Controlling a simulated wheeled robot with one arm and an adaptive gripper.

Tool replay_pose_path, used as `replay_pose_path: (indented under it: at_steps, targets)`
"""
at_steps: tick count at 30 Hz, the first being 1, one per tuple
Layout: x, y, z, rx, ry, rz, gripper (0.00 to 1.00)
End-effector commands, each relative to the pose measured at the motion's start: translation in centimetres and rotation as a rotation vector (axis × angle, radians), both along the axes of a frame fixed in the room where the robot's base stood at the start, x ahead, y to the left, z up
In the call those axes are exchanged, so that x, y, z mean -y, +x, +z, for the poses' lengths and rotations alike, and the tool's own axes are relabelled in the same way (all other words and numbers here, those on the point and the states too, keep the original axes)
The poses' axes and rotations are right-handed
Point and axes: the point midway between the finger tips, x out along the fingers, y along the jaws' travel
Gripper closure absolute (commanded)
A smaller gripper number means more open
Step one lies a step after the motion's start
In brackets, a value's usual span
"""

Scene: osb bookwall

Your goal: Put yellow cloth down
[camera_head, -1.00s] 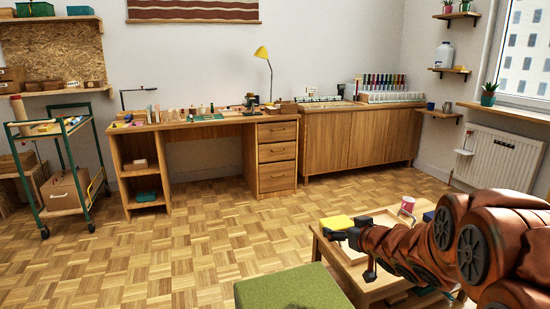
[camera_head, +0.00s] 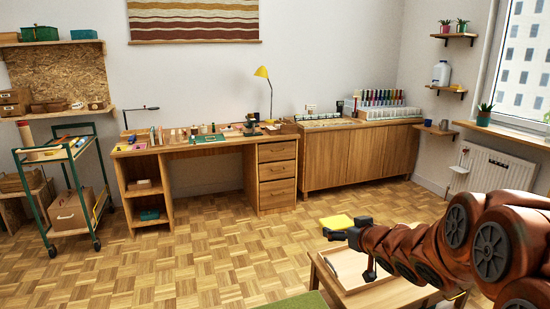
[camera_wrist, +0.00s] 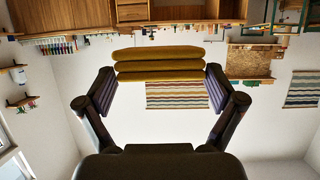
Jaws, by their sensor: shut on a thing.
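The yellow cloth (camera_head: 337,222) is folded in a flat stack. My gripper (camera_head: 345,233) is shut on it and holds it in the air, left of and above the low wooden table's tray in the head view. In the wrist view the folded cloth (camera_wrist: 160,64) shows as several layers between the two finger pads of my gripper (camera_wrist: 160,88). That view is upside down.
A low wooden table (camera_head: 375,297) with a wooden tray (camera_head: 352,268) is below my arm. A desk (camera_head: 155,150), a sideboard (camera_head: 360,155) and a green trolley (camera_head: 38,190) stand along the walls. The parquet floor (camera_head: 210,250) between is clear.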

Motion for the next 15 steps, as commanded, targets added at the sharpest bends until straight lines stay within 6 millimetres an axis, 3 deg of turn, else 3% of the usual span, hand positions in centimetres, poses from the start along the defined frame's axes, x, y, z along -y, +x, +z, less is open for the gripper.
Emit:
replay_pose_path:
  at_steps: [1, 6, 15]
  targets:
    - [0.0, 0.0, 1.9, 0.0, 0.001, 0.0, 0.41]
    - [0.0, 0.0, 4.8, -0.001, 0.0, 0.001, 0.41]
    - [0.0, 0.0, 8.3, -0.002, 0.0, 0.001, 0.41]
